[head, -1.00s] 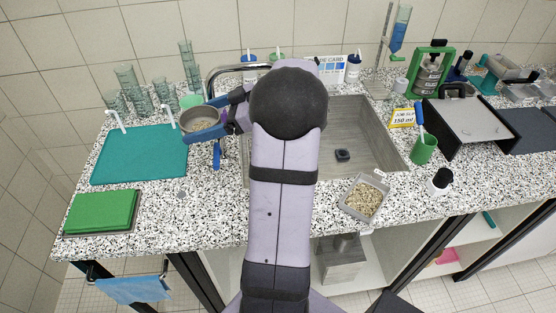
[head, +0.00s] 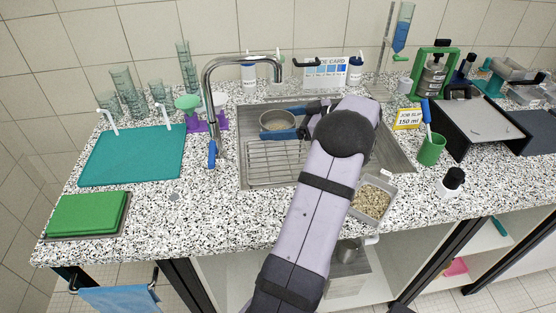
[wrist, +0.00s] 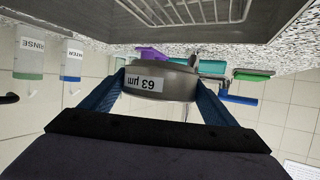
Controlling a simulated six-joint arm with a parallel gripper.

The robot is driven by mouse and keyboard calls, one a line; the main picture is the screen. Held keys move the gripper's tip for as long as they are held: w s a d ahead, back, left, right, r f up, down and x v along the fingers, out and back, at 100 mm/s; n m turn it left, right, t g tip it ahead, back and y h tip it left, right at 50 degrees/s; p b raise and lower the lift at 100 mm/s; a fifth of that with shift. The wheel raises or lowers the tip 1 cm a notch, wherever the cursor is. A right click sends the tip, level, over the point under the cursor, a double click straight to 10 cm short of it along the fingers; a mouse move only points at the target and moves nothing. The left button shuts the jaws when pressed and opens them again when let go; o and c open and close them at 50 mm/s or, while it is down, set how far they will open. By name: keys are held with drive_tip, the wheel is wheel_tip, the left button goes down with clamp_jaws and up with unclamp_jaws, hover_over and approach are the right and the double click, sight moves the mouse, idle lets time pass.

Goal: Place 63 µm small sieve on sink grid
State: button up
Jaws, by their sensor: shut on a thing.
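The small sieve (head: 278,121) is a round metal pan. In the wrist view its side (wrist: 160,87) carries a white label reading 63 µm, upside down in that picture. My gripper (head: 277,131) is shut on the sieve, with blue fingers on either side of its wall. It holds the sieve over the back left part of the sink, above or near the sink grid (head: 270,163), a wire rack in the basin's left part. The grid also shows in the wrist view (wrist: 190,10). I cannot tell the sieve's exact height above it. My arm hides much of the basin's right side.
The faucet (head: 207,85) stands at the sink's left, its spout reaching right behind the sieve. Wash bottles and a grade card (head: 324,73) stand behind the sink. A tray of gravel (head: 371,201) sits at the front right. A teal mat (head: 132,157) lies left.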

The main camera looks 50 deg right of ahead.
sight(279, 158)
drive_tip(key=shift+f+p, duration=0.65)
drive_tip(key=shift+f, duration=4.3)
drive_tip(key=shift+f, duration=0.1)
drive_tip(key=o, duration=1.2)
drive_tip(key=b+v, duration=0.2)
drive_tip(key=v, duration=1)
drive_tip(key=shift+b, duration=0.3)
